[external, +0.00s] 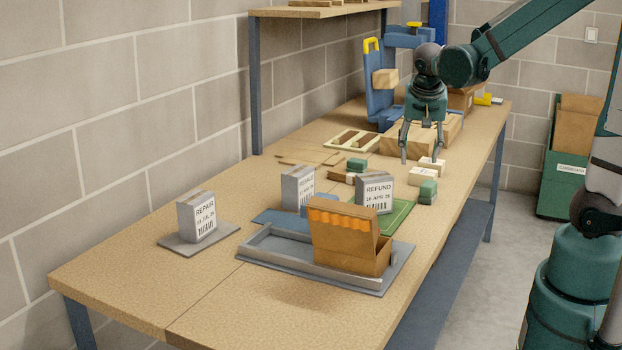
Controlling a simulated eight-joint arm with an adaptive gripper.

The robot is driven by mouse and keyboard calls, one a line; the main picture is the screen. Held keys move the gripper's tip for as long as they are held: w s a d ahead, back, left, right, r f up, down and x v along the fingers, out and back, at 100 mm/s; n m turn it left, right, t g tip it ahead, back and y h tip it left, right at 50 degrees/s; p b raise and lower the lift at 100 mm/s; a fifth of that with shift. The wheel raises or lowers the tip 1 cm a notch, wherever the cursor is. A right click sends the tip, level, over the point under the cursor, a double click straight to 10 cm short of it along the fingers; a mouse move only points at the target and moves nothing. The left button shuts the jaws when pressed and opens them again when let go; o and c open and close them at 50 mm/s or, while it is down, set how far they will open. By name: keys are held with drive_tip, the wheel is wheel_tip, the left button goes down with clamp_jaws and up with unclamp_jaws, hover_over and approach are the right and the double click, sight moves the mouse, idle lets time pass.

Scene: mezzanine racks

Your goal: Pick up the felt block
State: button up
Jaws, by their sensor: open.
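Several small blocks lie on the wooden table, and I cannot tell for sure which one is the felt block. A stacked green block (428,188) sits near the table's right edge, and another green block (356,165) lies further left. Two pale blocks, one in front (422,176) and one behind (432,163), lie close to my gripper (420,158). My gripper points down with its fingers apart and nothing visible between them. Its tips are low, near the pale blocks; whether they touch anything is unclear.
A wooden block (380,139) and a blue stand (379,100) are behind my gripper. Labelled grey boxes marked REPAIR (198,218) and REFUND (373,191) stand nearer the camera. An open cardboard box (352,252) sits on a grey tray (290,268). The table's near left is clear.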

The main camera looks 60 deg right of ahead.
drive_tip(key=s+d+f+m+g+p, duration=0.1)
drive_tip(key=d+m+g+p, duration=0.2)
drive_tip(key=d, duration=0.4)
drive_tip(key=m+t, duration=0.1)
approach(429, 183)
drive_tip(key=shift+x, duration=1)
drive_tip(key=shift+s+d+f, duration=0.1)
drive_tip(key=shift+s+f, duration=0.05)
drive_tip(key=shift+f, duration=0.35)
drive_tip(key=shift+x, duration=1.25)
drive_tip(key=shift+b+x, duration=0.45)
drive_tip(key=shift+x, duration=2.15)
